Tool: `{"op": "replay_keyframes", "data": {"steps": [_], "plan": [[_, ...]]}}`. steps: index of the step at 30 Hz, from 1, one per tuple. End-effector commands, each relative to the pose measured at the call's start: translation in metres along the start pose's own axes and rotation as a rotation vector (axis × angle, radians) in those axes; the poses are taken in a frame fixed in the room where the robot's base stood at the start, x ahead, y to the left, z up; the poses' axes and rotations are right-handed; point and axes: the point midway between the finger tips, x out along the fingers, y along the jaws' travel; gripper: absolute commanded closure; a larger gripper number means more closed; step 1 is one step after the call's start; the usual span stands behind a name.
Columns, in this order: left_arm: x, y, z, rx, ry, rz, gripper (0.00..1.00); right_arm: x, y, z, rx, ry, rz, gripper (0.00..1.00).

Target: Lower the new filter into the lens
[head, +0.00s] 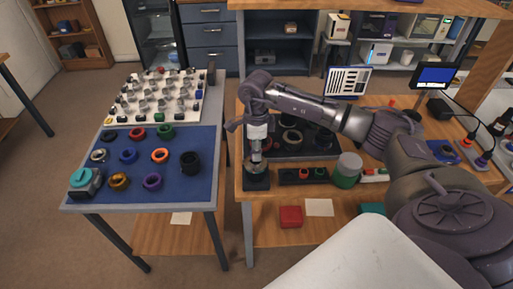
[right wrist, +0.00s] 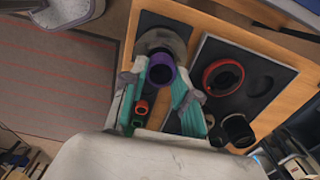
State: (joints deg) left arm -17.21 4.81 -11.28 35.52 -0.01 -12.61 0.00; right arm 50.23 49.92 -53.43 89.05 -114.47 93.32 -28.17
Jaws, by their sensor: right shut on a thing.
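My right gripper (head: 254,158) points down over a black stand (head: 257,183) at the left front of the wooden bench. In the right wrist view its teal fingers (right wrist: 161,78) are shut on a purple ring-shaped piece (right wrist: 161,66), which looks like the filter. Beyond the piece is a round grey part (right wrist: 172,41), likely the lens, on the dark stand. The piece overlaps the edge of this part in the picture. I cannot tell whether they touch, and the gripper hides much of this spot in the head view. My left gripper is out of view.
A dark tray (head: 322,153) with rings lies behind the stand, and a dark rack (head: 291,177) stands to its right. A green-and-white jar (head: 347,170) is further right. The left table has a blue mat (head: 137,166) with several rings.

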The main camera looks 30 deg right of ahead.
Motion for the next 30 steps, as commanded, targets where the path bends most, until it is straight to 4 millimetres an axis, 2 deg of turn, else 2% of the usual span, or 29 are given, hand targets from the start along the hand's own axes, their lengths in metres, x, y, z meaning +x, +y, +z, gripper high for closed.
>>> {"op": "replay_keyframes", "data": {"steps": [30], "plan": [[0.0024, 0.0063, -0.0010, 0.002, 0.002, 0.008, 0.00, -0.0009, 0.0001, -0.0004, 0.000, 0.000, 0.000, 0.86]]}}
